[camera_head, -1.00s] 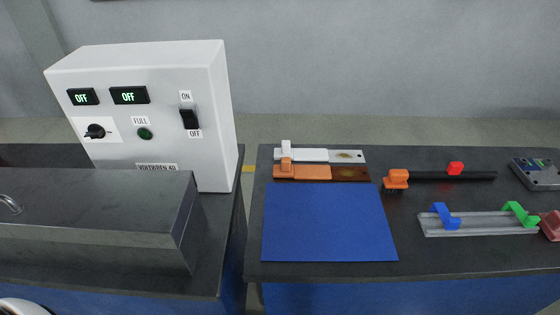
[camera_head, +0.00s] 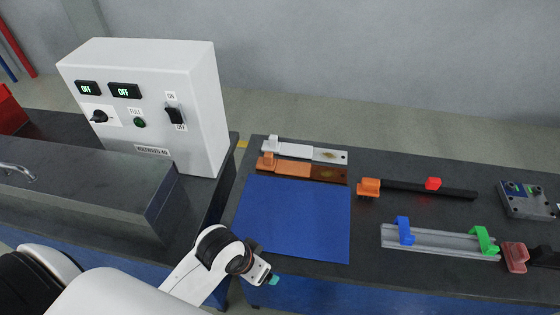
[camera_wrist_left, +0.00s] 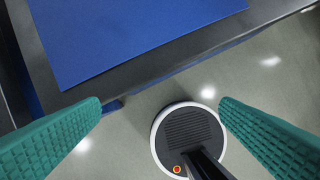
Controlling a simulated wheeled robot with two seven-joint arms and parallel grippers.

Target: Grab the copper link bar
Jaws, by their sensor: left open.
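The copper link bar (camera_head: 300,168) lies on the dark bench behind the blue mat (camera_head: 295,220), with an orange grip block at its left end and a darker brown right end. A silver-grey bar (camera_head: 305,150) with a white block lies just behind it. My left gripper (camera_head: 267,277) is near the front edge of the bench, in front of the mat and well apart from the copper bar. Its green fingers (camera_wrist_left: 160,120) are spread and empty in the left wrist view, over the floor and my base. My right gripper is not in view.
A white control box (camera_head: 150,105) and a grey metal block (camera_head: 85,195) stand on the left bench. To the right lie a black bar (camera_head: 405,188) with orange and red pieces, a grey rail (camera_head: 440,243) with blue and green clips, and a grey fixture (camera_head: 528,200).

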